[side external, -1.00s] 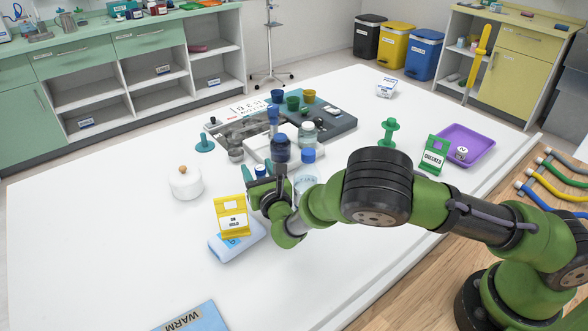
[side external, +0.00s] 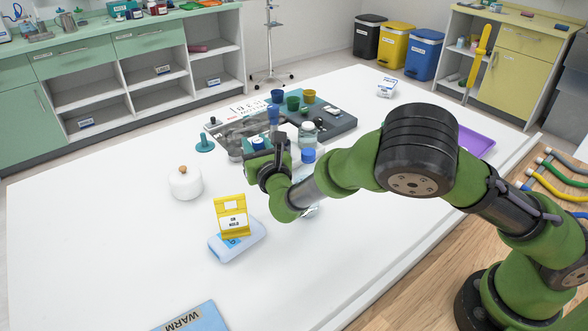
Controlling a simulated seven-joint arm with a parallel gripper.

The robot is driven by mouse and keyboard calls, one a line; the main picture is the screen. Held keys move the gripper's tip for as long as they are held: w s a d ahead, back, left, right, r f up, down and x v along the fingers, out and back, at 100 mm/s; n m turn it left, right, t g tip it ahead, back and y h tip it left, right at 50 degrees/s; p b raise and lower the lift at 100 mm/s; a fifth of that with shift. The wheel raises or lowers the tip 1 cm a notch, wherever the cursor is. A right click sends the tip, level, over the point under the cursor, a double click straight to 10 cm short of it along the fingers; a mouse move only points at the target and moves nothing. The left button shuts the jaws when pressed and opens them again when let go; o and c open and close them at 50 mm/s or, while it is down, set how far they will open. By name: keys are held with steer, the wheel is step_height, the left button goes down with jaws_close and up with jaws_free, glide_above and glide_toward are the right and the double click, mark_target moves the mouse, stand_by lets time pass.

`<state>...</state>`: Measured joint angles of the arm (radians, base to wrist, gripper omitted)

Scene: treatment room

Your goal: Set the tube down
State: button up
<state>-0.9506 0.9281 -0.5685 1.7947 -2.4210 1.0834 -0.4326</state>
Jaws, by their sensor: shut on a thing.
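My gripper (side external: 262,157) is over the white table (side external: 130,225), just in front of the grey tray of vessels. It is shut on the tube, of which a small blue top (side external: 258,144) shows above the jaws. The rest of the tube is hidden by the jaws and wrist, so I cannot tell whether its lower end touches anything.
A clear jar (side external: 307,134) and a blue-topped item (side external: 308,155) stand close right of my gripper. A white lidded pot (side external: 186,182) and yellow sign (side external: 232,216) stand left.

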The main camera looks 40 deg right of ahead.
step_height(320, 180, up, 7)
steer(key=s+d+m+g+h, duration=0.1)
steer(key=s+d+m+h, duration=0.15)
steer(key=d, duration=1.15)
steer(key=s+d+m+g+h, duration=0.1)
steer(key=s+d+h, duration=0.15)
steer(key=d, duration=1.05)
steer(key=f, duration=1.4)
steer(key=shift+w+a+f, duration=0.15)
steer(key=shift+w+a, duration=0.1)
steer(key=shift+w, duration=0.15)
steer(key=shift+f, duration=0.1)
steer(key=o, duration=1)
steer(key=shift+o, duration=0.2)
